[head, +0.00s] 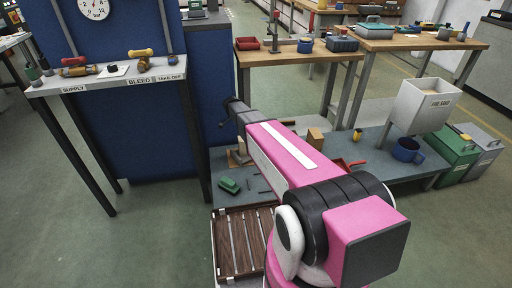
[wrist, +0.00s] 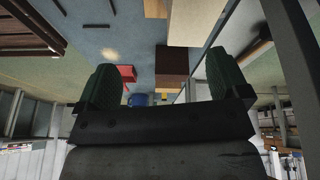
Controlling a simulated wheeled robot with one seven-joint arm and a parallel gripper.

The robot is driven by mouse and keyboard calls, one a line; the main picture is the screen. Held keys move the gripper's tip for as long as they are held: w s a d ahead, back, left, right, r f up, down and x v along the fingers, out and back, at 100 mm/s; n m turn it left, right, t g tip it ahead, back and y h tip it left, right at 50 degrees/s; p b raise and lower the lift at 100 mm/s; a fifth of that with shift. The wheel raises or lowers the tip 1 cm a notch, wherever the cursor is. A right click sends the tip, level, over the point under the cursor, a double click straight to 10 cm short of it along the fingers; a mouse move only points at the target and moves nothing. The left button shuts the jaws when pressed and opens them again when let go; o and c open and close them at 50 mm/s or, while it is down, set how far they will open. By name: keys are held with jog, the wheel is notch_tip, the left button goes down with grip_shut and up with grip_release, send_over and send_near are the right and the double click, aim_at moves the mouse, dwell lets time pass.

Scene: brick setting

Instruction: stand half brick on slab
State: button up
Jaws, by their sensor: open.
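My gripper (wrist: 163,62) shows in the wrist view as two green fingers spread wide apart, with nothing held between them. In the head view I cannot make out its fingers clearly at the far end of my arm. A tan-brown block (head: 315,137) stands on the low grey-blue bench; it seems to show beyond and between the fingers in the wrist view (wrist: 172,66). A small tan block (head: 241,146) stands at a flat tan piece, likely the slab (head: 234,160), left of my arm and partly hidden by it. Which block is the half brick is unclear.
The low bench (head: 380,143) also holds a red dustpan (head: 349,162), a blue mug (head: 408,151), a yellow item (head: 357,135) and a green object (head: 229,185). A brown slatted rack (head: 238,245) stands in front. A white bin (head: 427,105) rises at the right.

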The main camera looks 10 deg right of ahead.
jog(key=s+d+r+n+y, duration=0.1)
jog(key=s+r+n, duration=0.1)
jog(key=s+n, duration=0.3)
jog(key=s+d+r+n+y, duration=0.1)
jog(key=s+n, duration=0.4)
jog(key=s, duration=0.9)
jog(key=s+d+r+n+y, duration=0.1)
jog(key=s+r+n, duration=0.3)
jog(key=s, duration=0.5)
jog(key=shift+s+d+n+y, duration=0.25)
jog(key=shift+s+n+y, duration=0.15)
jog(key=shift+n, duration=0.4)
jog(key=shift+r, duration=0.1)
